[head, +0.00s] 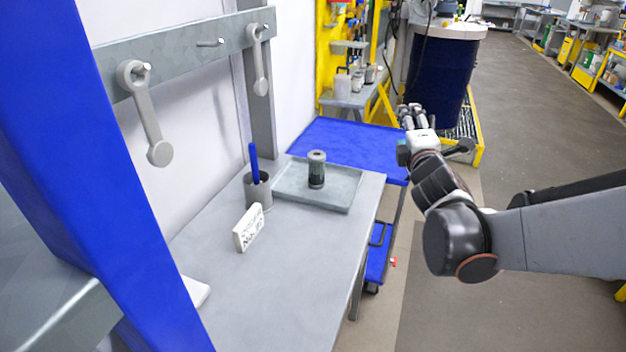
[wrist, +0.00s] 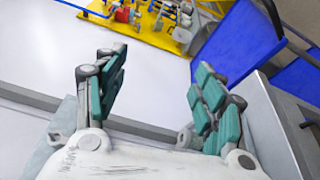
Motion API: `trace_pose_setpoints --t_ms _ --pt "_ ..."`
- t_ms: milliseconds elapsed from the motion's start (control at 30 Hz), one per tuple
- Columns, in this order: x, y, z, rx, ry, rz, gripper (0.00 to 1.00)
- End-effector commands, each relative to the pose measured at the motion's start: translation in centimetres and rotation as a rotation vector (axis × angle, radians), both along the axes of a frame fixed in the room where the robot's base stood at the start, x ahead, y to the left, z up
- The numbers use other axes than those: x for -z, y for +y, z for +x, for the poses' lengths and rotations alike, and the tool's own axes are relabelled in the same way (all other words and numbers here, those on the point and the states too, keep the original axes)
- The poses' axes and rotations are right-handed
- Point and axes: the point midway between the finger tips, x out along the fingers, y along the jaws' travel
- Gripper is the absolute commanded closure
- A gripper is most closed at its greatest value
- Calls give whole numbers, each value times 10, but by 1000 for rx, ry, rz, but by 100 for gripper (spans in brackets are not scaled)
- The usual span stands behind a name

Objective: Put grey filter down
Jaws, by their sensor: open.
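The grey filter (head: 317,170), a short cylinder with a light top and darker body, stands upright on a shallow grey tray (head: 290,192) at the far end of the grey table. My gripper (head: 412,115) is to the right of the tray and apart from it, beyond the table's edge and near the blue cart. In the wrist view its two green-padded fingers (wrist: 160,62) are spread wide with nothing between them. The filter is not in the wrist view.
A holder with a blue pen (head: 258,188) and a white labelled block (head: 248,228) stand left of the tray. A blue cart (head: 345,142) is behind the table, and a dark blue drum (head: 440,75) stands farther back. The table's front is mostly clear.

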Motion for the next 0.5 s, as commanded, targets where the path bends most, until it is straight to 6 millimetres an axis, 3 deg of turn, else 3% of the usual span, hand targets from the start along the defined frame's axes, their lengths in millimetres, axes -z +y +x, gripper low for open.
trace_pose_setpoints --t_ms 233,500 --pt "6 -21 -57 165 121 434 36" --pt "36 -20 -133 358 271 895 36"
